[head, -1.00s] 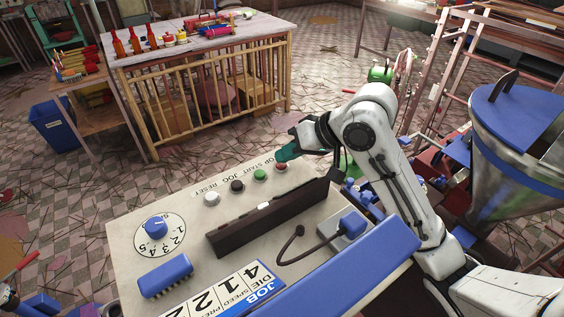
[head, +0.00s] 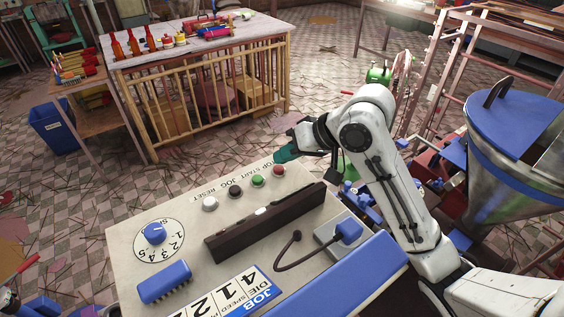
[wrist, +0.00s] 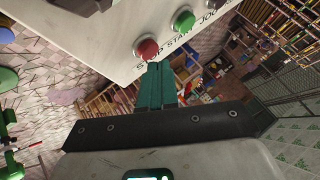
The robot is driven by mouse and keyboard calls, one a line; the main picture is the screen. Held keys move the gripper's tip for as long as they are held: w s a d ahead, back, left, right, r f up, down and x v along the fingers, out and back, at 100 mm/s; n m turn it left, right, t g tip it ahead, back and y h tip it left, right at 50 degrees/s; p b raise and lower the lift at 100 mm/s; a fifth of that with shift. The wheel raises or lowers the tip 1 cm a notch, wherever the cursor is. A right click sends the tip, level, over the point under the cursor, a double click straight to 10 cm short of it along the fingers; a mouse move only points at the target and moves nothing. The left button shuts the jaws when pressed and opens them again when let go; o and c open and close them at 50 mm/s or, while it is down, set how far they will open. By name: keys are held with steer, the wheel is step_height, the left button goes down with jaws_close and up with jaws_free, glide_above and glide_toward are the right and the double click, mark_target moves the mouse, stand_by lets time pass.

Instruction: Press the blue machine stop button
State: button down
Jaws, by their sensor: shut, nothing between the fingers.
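The blue-trimmed machine's cream control panel (head: 130,240) fills the lower middle of the head view. Its red button (head: 278,170) sits at the far right end of a button row, by the STOP label. In the wrist view the red button (wrist: 146,47) stands beside the STOP lettering, just beyond my fingertips. My gripper (head: 281,156) has teal fingers, shut and empty, just past the panel's far edge behind the red button. In the wrist view my gripper (wrist: 155,66) points at the panel edge below the button. Contact does not show; the fingers look apart from the button.
Green (head: 257,181), black (head: 235,191) and white (head: 210,203) buttons continue the row leftward. A dark raised bar (head: 265,222) crosses the panel in front of them. A blue-lidded metal hopper (head: 515,120) stands right. Open tiled floor lies beyond the panel.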

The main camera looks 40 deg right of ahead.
mark_target(281, 170)
steer(key=shift+w+a+r, duration=0.1)
steer(key=shift+a+r, duration=0.05)
steer(key=shift+a, duration=0.5)
steer(key=r+p, duration=0.1)
steer(key=a+r+p, duration=0.1)
steer(key=r+p, duration=0.1)
steer(key=shift+w+r, duration=0.2)
steer(key=shift+r, duration=0.05)
steer(key=shift+d+r+p, duration=0.1)
steer(key=shift+r+p, duration=0.65)
steer(key=shift+p, duration=0.15)
steer(key=shift+s+d, duration=0.1)
steer(key=shift+d, duration=0.15)
steer(key=shift+d, duration=0.15)
steer(key=shift+s, duration=0.1)
